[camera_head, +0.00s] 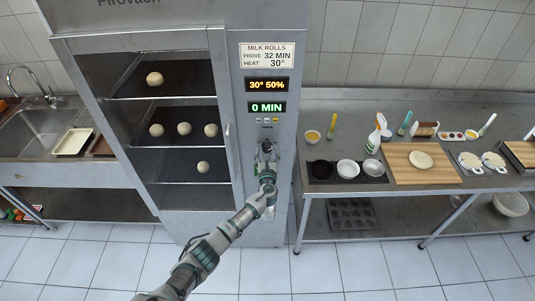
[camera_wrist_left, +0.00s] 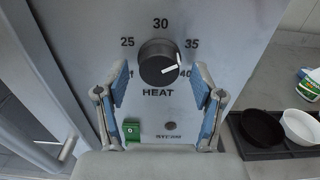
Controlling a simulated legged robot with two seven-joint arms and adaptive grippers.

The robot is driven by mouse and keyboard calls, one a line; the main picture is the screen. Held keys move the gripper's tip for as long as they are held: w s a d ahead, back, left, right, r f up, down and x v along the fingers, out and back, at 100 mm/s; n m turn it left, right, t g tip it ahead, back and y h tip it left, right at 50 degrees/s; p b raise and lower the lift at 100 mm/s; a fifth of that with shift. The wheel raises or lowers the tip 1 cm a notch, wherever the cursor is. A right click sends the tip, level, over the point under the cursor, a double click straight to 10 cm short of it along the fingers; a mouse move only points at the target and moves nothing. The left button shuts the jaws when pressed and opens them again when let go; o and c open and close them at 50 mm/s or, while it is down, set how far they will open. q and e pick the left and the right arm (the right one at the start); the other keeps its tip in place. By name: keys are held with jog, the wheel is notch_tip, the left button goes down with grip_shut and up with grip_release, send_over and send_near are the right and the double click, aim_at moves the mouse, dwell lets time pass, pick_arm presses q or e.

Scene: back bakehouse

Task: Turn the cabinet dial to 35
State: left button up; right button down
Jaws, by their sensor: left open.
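The black round HEAT dial (camera_wrist_left: 158,63) is on the cabinet's front panel (camera_head: 267,80), with marks from 25 through 30 and 35 to 40 around it. Its white pointer faces right, between the 35 and 40 marks. My left gripper (camera_wrist_left: 160,82) is open, its two blue-padded fingers apart on either side of the dial's lower part. I cannot tell whether they touch it. In the head view my left gripper (camera_head: 266,152) is in front of the panel and hides the dial. My right gripper is out of view.
The panel's displays (camera_head: 267,85) read 30° 50% and 0 MIN; a sign (camera_head: 267,55) above says HEAT 30°. A green switch (camera_wrist_left: 132,131) is below the dial. The glass door with its handle (camera_head: 228,142) is left; a bench (camera_head: 330,100) with bowls is right.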

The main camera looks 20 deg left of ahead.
pick_arm(q)
jog(key=shift+s, duration=0.1)
jog(key=v, duration=1.1)
jog(key=shift+s, duration=0.3)
jog(key=shift+d+f, duration=0.15)
